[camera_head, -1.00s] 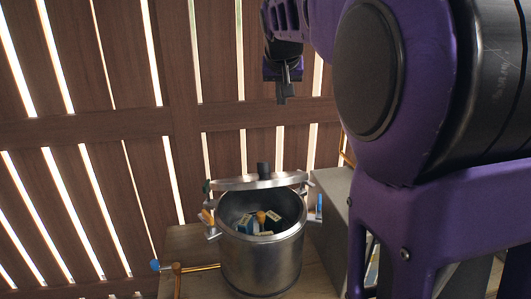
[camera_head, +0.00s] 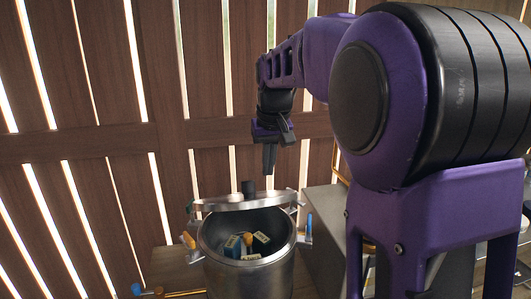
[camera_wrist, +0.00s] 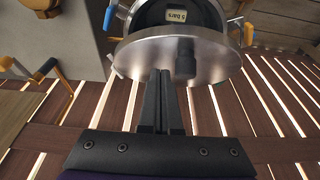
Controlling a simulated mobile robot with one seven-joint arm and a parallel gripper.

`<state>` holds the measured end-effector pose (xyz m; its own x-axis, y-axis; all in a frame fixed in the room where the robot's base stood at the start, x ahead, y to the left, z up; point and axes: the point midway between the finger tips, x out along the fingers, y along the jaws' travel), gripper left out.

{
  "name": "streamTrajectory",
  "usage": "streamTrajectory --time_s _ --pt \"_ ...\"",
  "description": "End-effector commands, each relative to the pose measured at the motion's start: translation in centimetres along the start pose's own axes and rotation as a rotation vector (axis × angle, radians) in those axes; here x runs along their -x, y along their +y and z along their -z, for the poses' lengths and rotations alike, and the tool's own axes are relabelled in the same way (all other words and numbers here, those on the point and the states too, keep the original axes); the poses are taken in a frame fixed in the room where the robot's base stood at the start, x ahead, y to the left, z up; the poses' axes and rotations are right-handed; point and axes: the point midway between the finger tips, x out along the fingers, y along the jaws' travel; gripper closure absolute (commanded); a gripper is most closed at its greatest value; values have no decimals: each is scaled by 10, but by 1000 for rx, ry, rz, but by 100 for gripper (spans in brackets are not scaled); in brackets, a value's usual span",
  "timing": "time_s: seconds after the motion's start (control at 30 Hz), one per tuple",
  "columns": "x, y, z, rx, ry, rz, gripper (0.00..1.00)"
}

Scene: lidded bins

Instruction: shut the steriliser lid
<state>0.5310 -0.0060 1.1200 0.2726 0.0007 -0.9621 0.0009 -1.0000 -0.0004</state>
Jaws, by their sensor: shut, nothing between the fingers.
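The steriliser (camera_head: 250,272) is a round metal pot standing open on a wooden surface. Boxes labelled with text lie inside the pot. My gripper (camera_head: 269,172) is shut and empty, above and slightly right of the lid, on its far side.
Clamps with blue and orange handles (camera_head: 307,225) surround the pot rim. A grey box (camera_head: 326,215) stands close to the right. A blue-tipped brass valve (camera_head: 150,291) is at the lower left. A slatted wooden wall (camera_head: 100,140) rises behind.

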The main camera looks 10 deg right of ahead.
Motion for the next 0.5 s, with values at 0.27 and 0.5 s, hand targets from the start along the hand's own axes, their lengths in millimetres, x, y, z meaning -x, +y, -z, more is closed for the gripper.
streamTrajectory --time_s 0.27,0.5 --pt "-34 0 -23 0 0 0 100" --pt "-39 0 -28 0 2 0 100"
